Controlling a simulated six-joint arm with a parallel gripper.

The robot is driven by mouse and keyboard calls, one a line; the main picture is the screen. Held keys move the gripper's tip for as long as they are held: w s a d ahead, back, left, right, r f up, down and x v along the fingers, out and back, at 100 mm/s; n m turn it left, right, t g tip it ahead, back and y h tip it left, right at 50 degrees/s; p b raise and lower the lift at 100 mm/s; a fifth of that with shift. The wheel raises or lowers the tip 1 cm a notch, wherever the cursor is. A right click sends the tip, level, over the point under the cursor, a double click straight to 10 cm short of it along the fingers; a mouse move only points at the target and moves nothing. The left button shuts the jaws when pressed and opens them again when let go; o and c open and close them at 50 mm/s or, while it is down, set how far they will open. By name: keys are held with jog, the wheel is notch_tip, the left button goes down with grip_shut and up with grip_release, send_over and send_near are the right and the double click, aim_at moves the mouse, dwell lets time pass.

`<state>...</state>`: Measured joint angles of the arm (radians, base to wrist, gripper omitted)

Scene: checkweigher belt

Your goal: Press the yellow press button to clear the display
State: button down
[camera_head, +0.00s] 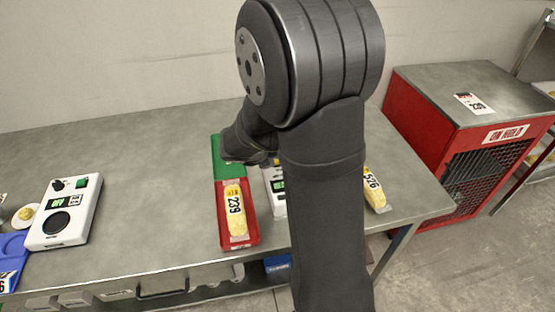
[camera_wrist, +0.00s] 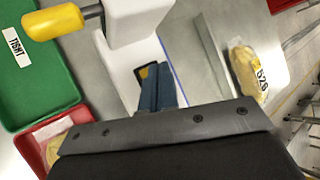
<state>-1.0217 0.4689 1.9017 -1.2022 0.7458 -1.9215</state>
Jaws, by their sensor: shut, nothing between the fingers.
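My gripper (camera_wrist: 158,88) is shut and empty, its dark blue fingers together over a white device. A small yellow and black patch (camera_wrist: 146,72) shows right by the fingertips, partly hidden by them. It may be the yellow press button, and I cannot tell whether the fingers touch it. In the head view my arm hides most of the white device (camera_head: 271,178). A sliver of its green-lit display (camera_head: 279,186) shows, but its reading is hidden. A yellow knob (camera_wrist: 52,22) on a short rod sticks out from a white block (camera_wrist: 135,18) at upper left in the wrist view.
Another pack (camera_head: 374,189) marked 526 lies right of my arm. A white control box (camera_head: 65,212) stands at left. A red cage cabinet (camera_head: 420,110) stands at right. The table's left-centre is clear.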

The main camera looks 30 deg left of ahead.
jog(key=shift+r, duration=0.5)
jog(key=shift+r, duration=0.1)
jog(key=shift+r, duration=2.4)
jog(key=shift+f, duration=0.1)
notch_tip(320, 180, up, 4)
